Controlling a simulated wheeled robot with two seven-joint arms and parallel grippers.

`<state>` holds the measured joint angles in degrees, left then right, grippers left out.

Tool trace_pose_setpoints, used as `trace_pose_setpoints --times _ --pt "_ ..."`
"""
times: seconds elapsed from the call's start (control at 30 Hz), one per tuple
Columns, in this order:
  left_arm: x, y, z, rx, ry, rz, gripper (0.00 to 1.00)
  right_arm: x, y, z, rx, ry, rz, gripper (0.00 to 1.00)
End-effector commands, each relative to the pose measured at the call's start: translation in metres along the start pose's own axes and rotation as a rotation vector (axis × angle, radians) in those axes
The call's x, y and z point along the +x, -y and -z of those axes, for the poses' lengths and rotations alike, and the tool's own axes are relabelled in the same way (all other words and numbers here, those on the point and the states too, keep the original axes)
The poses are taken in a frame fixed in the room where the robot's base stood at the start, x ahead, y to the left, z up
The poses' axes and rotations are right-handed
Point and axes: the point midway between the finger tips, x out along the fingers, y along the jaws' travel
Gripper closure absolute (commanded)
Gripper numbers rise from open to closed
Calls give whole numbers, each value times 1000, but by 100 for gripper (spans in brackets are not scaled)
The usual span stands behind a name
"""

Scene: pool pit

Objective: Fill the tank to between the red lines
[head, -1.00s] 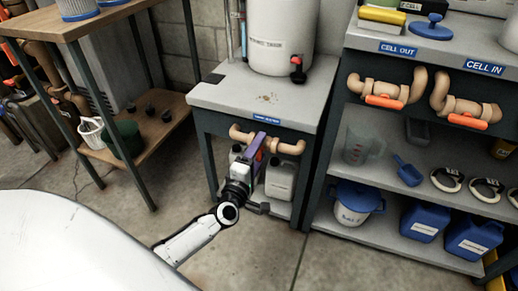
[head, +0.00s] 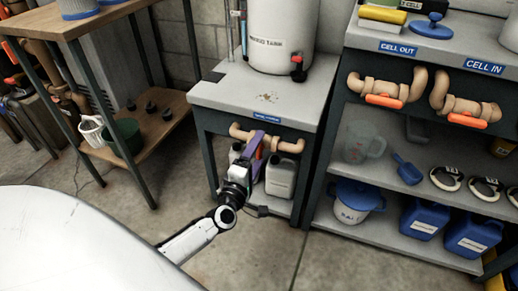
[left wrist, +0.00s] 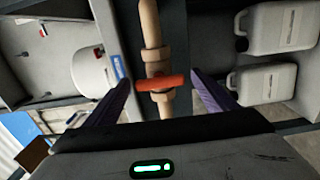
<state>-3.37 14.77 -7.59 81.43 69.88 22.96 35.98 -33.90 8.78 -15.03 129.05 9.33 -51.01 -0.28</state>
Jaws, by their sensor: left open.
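The white tank (head: 281,38) stands on a grey bench, a red tap low on its right side; I make out no red lines on it. Under the bench top runs a tan pipe (head: 290,146) with a valve, mostly hidden behind my left gripper (head: 263,141) in the head view. In the left wrist view the valve's orange handle (left wrist: 160,82) lies crosswise between the purple fingers of the open left gripper (left wrist: 160,86), apparently without contact. The tank (left wrist: 92,70) shows at left there. My right gripper is not in view.
White jugs (head: 281,178) stand on the shelf below the pipe. To the right, a shelf unit (head: 330,215) carries two more orange-handled valves (head: 383,100), blue containers and a blue-lidded bucket. A wooden table (head: 140,155) stands at left. Floor between is clear.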

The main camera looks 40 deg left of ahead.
Motion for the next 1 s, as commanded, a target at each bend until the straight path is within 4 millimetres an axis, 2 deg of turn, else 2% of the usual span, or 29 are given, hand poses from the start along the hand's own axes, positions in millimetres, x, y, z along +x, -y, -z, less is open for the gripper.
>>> trace_pose_setpoints --times 0.1,0.2,0.4,0.6,1.0 --pt "-25 -1 0 0 1 4 22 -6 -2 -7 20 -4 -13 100" --pt "-46 -1 0 0 1 4 22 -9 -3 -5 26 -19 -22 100" --pt "-77 -1 0 1 0 2 22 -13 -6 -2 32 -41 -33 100" --pt "-89 0 0 1 0 1 22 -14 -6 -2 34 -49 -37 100" --pt "-89 0 0 1 0 0 22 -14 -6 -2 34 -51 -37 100"
